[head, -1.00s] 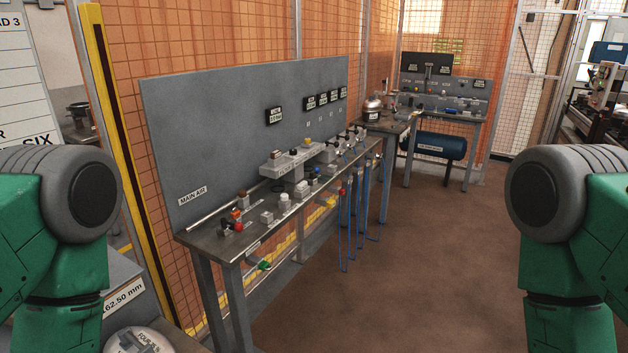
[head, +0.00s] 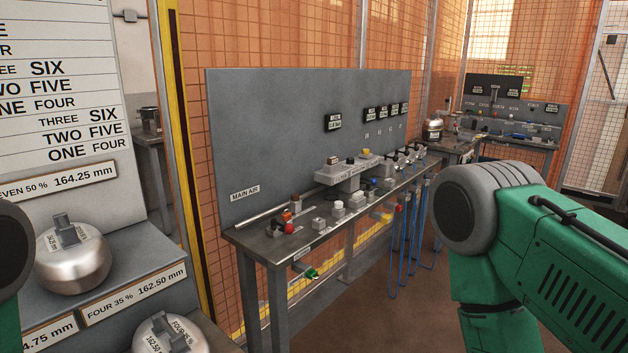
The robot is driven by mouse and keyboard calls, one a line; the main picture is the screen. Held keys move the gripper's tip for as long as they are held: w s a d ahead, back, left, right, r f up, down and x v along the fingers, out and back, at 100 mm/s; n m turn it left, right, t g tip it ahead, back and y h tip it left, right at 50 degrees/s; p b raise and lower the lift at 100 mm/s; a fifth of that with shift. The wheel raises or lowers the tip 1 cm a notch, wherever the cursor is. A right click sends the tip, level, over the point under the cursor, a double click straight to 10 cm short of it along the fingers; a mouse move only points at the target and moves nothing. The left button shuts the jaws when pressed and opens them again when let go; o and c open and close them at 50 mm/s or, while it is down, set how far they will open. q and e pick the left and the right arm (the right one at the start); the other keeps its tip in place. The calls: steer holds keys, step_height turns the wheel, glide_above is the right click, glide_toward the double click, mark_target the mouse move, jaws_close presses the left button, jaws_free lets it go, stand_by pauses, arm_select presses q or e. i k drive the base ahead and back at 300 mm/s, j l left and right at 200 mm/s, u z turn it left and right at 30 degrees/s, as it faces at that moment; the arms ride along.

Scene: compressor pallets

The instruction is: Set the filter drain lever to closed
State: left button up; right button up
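The main air bench (head: 262,246) stands in the middle of the head view, with a grey back panel (head: 290,120) and a "MAIN AIR" label (head: 244,193). A red knob (head: 289,228) and small orange-topped fittings (head: 295,204) sit at its near left end. A green handle (head: 312,273) hangs below the front edge there. I cannot tell which part is the filter drain lever, or its position. My two grippers are out of view; only green arm parts show at the left and right edges.
A sign board (head: 60,80) and a grey stand (head: 135,262) with metal weights (head: 73,262) are at the near left. Blue hoses (head: 409,235) hang from the bench's front. A second bench (head: 520,140) stands at the back right. Orange mesh fencing (head: 310,30) runs behind.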

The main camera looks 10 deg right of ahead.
mark_target(374, 182)
steer(key=i+l+u, duration=0.4)
steer(key=l, duration=0.25)
steer(key=i+l+u, duration=0.1)
steer(key=l+u, duration=0.15)
steer(key=i+l+u, duration=0.2)
steer(key=l, duration=0.25)
steer(key=l+u, duration=0.2)
steer(key=l, duration=0.2)
